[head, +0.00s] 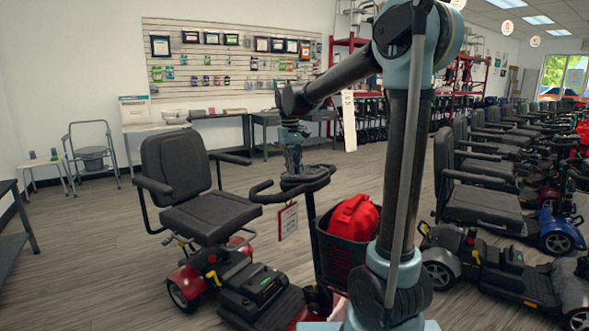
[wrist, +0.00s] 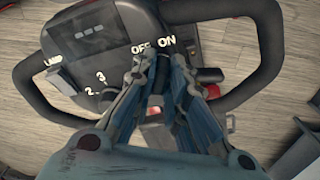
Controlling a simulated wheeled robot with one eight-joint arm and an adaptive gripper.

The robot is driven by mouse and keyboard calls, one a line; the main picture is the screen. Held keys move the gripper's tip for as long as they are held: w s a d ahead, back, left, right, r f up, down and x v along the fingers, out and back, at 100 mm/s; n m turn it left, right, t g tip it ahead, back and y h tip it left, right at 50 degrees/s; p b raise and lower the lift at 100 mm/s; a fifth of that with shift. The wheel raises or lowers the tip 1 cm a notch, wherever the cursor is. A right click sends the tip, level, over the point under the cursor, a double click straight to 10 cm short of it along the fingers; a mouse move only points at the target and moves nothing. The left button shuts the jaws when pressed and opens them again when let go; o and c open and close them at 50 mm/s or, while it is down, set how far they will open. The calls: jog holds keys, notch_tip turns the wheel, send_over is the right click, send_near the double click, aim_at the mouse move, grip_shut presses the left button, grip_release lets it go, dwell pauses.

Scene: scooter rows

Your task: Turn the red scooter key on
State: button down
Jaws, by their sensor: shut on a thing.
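The red scooter (head: 185,285) stands left of my arm, with a black seat and red body panels. Its console (wrist: 105,50) fills the upper wrist view, with white OFF and ON labels just beyond my fingertips. My gripper (wrist: 161,62) points down at the console and is shut on the key (wrist: 162,66), a small dark piece between the fingertips. The fingers hide most of the key, so I cannot tell its angle. In the head view my gripper (head: 292,170) is at the tiller top, above the handlebar (head: 265,190).
A black basket (head: 338,255) holding a red bag (head: 353,218) hangs at the scooter's front, close to my arm. A tag (head: 288,220) hangs below the handlebar. Other scooters (head: 490,200) stand in rows at right. Floor (head: 90,250) at left is clear.

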jog(key=c, duration=1.6)
grip_release()
notch_tip(320, 180, up, 12)
jog(key=shift+s+a, duration=0.15)
jog(key=shift+a, duration=0.25)
